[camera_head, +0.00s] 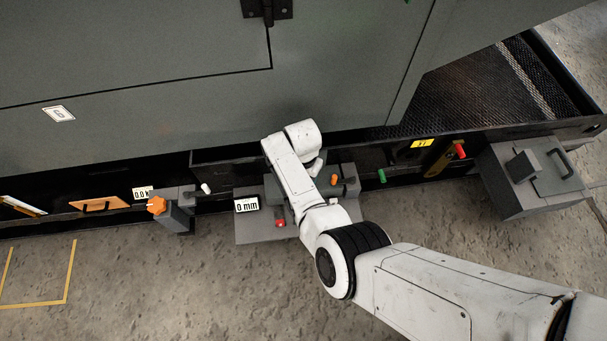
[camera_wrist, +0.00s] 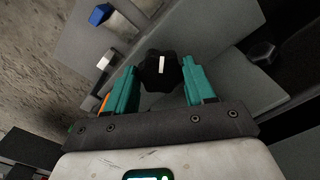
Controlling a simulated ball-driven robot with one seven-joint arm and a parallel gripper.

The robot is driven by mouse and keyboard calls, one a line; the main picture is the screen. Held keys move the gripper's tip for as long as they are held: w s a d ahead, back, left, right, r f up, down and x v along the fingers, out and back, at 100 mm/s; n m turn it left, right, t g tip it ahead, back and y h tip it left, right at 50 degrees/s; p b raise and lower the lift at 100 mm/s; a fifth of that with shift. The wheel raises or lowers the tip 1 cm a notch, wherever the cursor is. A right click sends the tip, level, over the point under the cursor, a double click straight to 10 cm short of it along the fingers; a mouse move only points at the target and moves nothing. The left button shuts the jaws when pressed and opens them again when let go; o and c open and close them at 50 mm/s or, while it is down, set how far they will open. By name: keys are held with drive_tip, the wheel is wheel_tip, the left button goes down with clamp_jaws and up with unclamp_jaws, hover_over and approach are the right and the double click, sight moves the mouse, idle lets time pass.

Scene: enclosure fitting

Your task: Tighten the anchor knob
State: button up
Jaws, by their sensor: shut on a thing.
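A black lobed knob (camera_wrist: 161,70) with a white pointer line sits between the two teal fingers of my gripper (camera_wrist: 162,78) in the wrist view. It is the only knob near the fingers; no label on it names it as the anchor knob. My gripper is shut on it, one finger on each side. The pointer line runs nearly straight up in this view. In the head view my white arm reaches down to the grey fixture (camera_head: 262,229) and hides both the black knob and the fingers.
The fixture has a "0 mm" display (camera_head: 247,205) and a red button (camera_head: 280,223). An orange knob (camera_head: 157,205) stands on a block to the left. A grey box with a handle (camera_head: 530,175) stands at right. A big grey enclosure (camera_head: 180,100) rises behind. The front floor is clear.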

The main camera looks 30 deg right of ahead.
drive_tip(key=m, duration=0.7)
drive_tip(key=shift+p, duration=0.3)
idle(0.4)
drive_tip(key=o, duration=1)
drive_tip(key=shift+o, duration=0.2)
wheel_tip(320, 180, up, 11)
drive_tip(key=p, duration=0.5)
drive_tip(key=shift+f, duration=0.1)
